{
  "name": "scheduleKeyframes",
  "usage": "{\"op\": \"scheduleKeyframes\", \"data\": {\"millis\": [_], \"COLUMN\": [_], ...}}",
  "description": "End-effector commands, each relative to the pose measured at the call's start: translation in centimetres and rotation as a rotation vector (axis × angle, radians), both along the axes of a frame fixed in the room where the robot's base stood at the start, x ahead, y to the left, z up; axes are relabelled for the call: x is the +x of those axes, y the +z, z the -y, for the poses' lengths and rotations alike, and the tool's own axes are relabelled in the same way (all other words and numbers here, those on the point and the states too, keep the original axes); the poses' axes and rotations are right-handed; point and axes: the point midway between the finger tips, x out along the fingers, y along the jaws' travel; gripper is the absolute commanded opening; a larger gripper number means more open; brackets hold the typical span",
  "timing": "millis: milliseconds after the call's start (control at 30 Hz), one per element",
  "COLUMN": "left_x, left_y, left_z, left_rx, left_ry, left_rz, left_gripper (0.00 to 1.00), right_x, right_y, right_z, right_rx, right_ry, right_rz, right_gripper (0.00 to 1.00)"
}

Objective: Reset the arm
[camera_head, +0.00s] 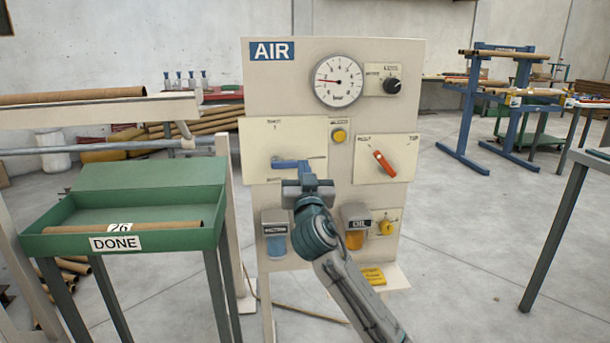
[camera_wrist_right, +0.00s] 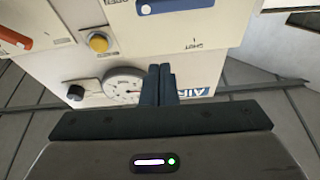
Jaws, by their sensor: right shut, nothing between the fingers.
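My right gripper (camera_head: 306,176) is in front of the cream AIR panel (camera_head: 280,92), just below and beside the blue lever (camera_head: 289,164). Its fingers (camera_wrist_right: 158,84) are shut together with nothing between them. The blue lever lies about level on its plate; in the right wrist view the blue handle (camera_wrist_right: 175,5) sits at the top edge, apart from the fingertips in the picture. Whether the gripper touches the lever is unclear in the head view. An orange-red lever (camera_head: 384,163) is tilted on the plate to the right. My left gripper is not in view.
The panel bears a gauge (camera_head: 338,81), a black knob (camera_head: 392,85), a yellow button (camera_head: 339,136) and an OIL cup (camera_head: 355,237). A green DONE tray (camera_head: 60,243) holding a brown tube stands at left. Open floor lies right of the panel.

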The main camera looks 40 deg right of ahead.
Motion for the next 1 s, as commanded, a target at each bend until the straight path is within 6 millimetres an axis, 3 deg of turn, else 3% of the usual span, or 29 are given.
{"op": "scheduleKeyframes", "data": {"millis": [200, 800, 867, 1000], "left_x": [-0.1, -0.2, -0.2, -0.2], "left_y": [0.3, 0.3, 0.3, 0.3], "left_z": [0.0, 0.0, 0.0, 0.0], "left_rx": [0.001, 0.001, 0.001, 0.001], "left_ry": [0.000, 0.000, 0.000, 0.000], "left_rz": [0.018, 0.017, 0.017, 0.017], "left_gripper": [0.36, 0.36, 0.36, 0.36], "right_x": [-1.2, -1.2, -1.2, -1.9], "right_y": [-0.4, -0.7, -1.5, -5.7], "right_z": [-0.7, -1.0, -1.7, -6.1], "right_rx": [0.000, -0.003, -0.012, -0.066], "right_ry": [0.001, 0.008, 0.033, 0.183], "right_rz": [0.001, -0.003, -0.016, -0.068], "right_gripper": [0.00, 0.00, 0.00, 0.00]}}
